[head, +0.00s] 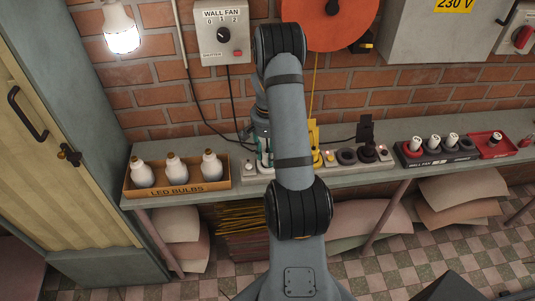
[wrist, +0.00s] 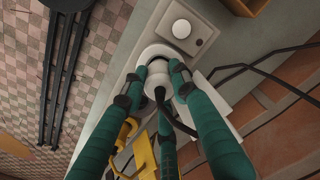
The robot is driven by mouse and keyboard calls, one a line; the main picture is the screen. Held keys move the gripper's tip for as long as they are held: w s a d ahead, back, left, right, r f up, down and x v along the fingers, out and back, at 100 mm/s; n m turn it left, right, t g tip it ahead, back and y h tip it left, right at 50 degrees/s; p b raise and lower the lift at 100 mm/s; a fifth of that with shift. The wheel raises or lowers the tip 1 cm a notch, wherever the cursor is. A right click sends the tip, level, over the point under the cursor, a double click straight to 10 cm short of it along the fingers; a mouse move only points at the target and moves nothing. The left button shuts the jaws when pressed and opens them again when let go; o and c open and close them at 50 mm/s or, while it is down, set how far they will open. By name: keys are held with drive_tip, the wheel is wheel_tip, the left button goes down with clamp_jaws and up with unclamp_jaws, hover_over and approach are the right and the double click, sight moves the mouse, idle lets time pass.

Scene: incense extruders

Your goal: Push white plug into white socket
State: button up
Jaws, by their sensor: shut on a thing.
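In the wrist view, my gripper (wrist: 158,75) has teal fingers shut around the white plug (wrist: 155,80), with a dark cord running from it. The plug is right over the round white socket (wrist: 153,51) and appears lined up with it. Whether it is seated or just above cannot be told. A pale plate with a round white button (wrist: 181,28) adjoins the socket. In the head view, my gripper (head: 264,152) is at the bench, partly hidden by my arm, which also hides the plug and most of the socket.
A box of LED bulbs (head: 178,190) stands left of the gripper on the bench (head: 225,199). Yellow plug parts (head: 315,157) and dark sockets (head: 346,157) are to the right. A wall fan tray (head: 437,154) is farther right. Cords hang along the brick wall.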

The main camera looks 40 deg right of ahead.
drive_tip(key=shift+f+b, duration=0.45)
drive_tip(key=o, duration=1.2)
drive_tip(key=shift+r, duration=0.1)
wheel_tip(320, 180, up, 12)
drive_tip(key=shift+f, duration=0.1)
drive_tip(key=shift+f, duration=0.1)
wheel_tip(320, 180, down, 12)
drive_tip(key=shift+r, duration=0.15)
drive_tip(key=shift+r+p, duration=0.3)
drive_tip(key=shift+p, duration=0.15)
